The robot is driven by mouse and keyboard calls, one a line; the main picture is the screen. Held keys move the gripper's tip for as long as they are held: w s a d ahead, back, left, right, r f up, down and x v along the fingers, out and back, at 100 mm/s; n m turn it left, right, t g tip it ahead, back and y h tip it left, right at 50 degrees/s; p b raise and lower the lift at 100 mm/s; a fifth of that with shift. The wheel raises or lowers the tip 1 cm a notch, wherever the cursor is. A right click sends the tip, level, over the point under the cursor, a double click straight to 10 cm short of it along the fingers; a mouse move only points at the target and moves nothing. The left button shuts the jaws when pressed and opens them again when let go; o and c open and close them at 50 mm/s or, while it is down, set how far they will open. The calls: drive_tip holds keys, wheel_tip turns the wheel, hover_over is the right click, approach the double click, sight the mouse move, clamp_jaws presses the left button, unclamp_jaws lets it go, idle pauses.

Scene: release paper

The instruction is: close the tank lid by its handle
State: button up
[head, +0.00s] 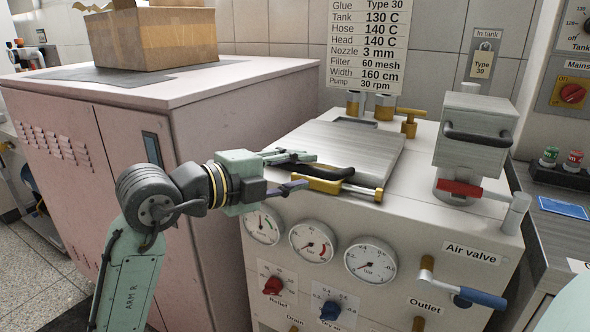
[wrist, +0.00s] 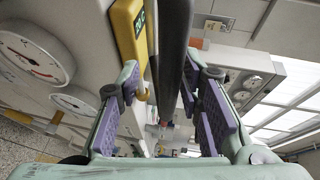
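The tank lid (head: 362,145) is a brushed grey metal plate on top of the white machine. It lies flat or nearly so; I cannot tell whether it is fully seated. Its black handle (head: 336,174) is at the lid's front left edge. My gripper (head: 308,170) is at the handle's left end, with its fingers spread. In the wrist view the black handle (wrist: 173,45) runs between the two purple-padded fingers (wrist: 168,115), with a gap on the left side; contact on the right is unclear. A yellow bar (head: 322,186) lies just in front of the handle.
Pressure gauges (head: 312,243) line the machine front below my gripper. A grey box with a black handle (head: 476,132) and a red lever (head: 462,189) stand to the right. Brass fittings (head: 408,123) are behind the lid. A pink cabinet (head: 225,110) with a cardboard box (head: 155,38) stands left.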

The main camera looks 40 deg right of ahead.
drive_tip(key=shift+r, duration=0.1)
drive_tip(key=a+r, duration=0.2)
drive_tip(key=a, duration=1)
